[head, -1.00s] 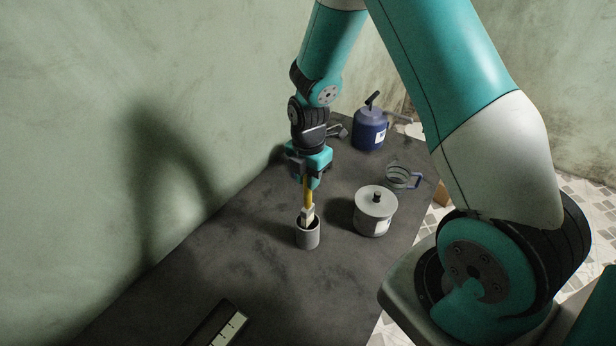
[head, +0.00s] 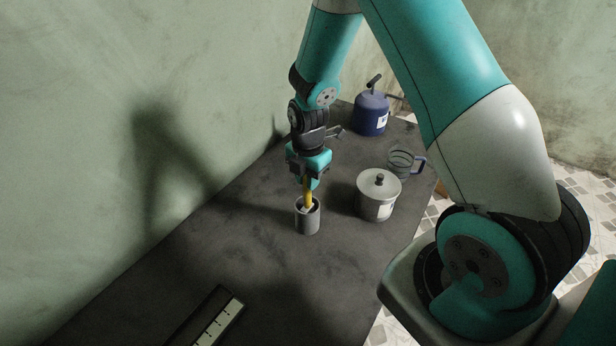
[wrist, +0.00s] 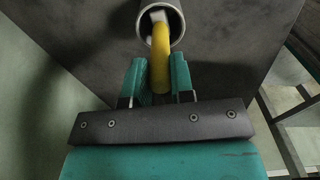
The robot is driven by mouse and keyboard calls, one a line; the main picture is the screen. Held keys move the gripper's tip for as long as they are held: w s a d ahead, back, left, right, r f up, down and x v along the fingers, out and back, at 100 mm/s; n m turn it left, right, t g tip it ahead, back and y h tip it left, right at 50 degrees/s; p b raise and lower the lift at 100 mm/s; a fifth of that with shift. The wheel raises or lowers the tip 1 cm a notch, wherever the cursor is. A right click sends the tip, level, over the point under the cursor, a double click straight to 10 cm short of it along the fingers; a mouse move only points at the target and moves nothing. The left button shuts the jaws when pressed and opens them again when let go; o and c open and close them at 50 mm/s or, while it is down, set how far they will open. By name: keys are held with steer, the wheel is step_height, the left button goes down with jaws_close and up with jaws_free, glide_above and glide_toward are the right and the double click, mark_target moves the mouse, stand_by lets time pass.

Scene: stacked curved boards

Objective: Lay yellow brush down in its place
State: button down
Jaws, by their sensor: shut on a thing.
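The yellow brush (head: 308,191) is upright, with its yellow handle at the top and its pale head down inside a grey cup (head: 307,222). My gripper (head: 307,180) points down above the cup and is shut on the handle. In the wrist view the yellow brush (wrist: 160,58) runs from between the teal fingers of my gripper (wrist: 159,82) into the open mouth of the cup (wrist: 177,36). The cup wall hides most of the brush head. I cannot tell whether the head touches the cup's bottom.
A lidded silver pot (head: 377,198) stands right of the cup. A glass mug (head: 402,163) and a blue canister (head: 371,115) stand farther back. A dark holder with a white marked strip (head: 222,322) lies at the front. The dark table (head: 255,240) is clear left of the cup.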

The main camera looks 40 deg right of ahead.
steer(key=shift+f+b, duration=0.5)
steer(key=shift+f, duration=0.15)
steer(key=c, duration=0.9)
jaws_free()
steer(key=shift+r, duration=0.15)
step_height(320, 180, up, 17)
steer(key=b, duration=0.3)
steer(key=s+a+r+m+y+b, duration=0.1)
steer(key=s+a+m+y, duration=0.1)
steer(key=s+a+m, duration=0.5)
steer(key=s+a+r+m+y+b, duration=0.1)
steer(key=s+a+m, duration=0.6)
steer(key=s, duration=0.8)
steer(key=a+r+y, duration=0.1)
steer(key=a, duration=0.2)
steer(key=shift+a+r, duration=0.15)
steer(key=shift+a, duration=0.05)
